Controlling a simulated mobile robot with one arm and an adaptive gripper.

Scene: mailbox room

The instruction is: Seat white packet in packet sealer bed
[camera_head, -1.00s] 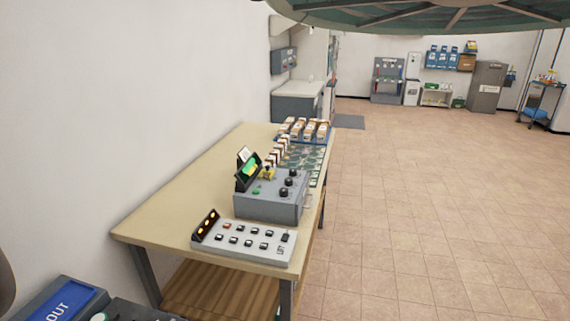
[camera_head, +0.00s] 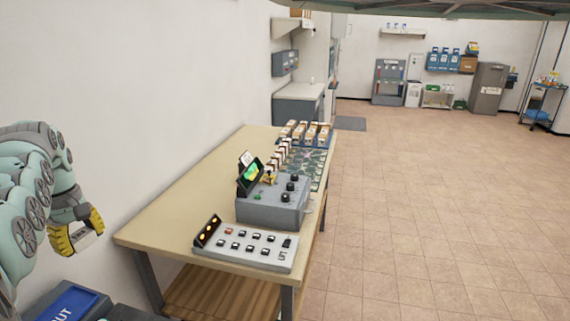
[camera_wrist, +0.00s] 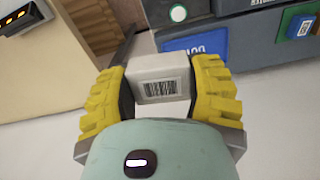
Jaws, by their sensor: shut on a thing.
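My gripper (camera_head: 83,238) is at the left of the head view, beside the left end of the table and above the blue OUT panel. Its yellow fingers are shut on a white packet (camera_wrist: 158,78). In the wrist view the packet sits between both finger pads, with a barcode label facing the camera. In the head view only a small pale part of the packet (camera_head: 88,238) shows between the fingers. I cannot tell for sure which device is the packet sealer, and I see no bed that I can name with certainty.
A wooden table (camera_head: 175,205) stands along the wall. It holds a button panel (camera_head: 245,246), a grey box with knobs and a tilted screen (camera_head: 272,210), and several small cartons (camera_head: 305,130) at the far end. A blue OUT panel (camera_head: 70,304) is at lower left. The tiled floor at right is clear.

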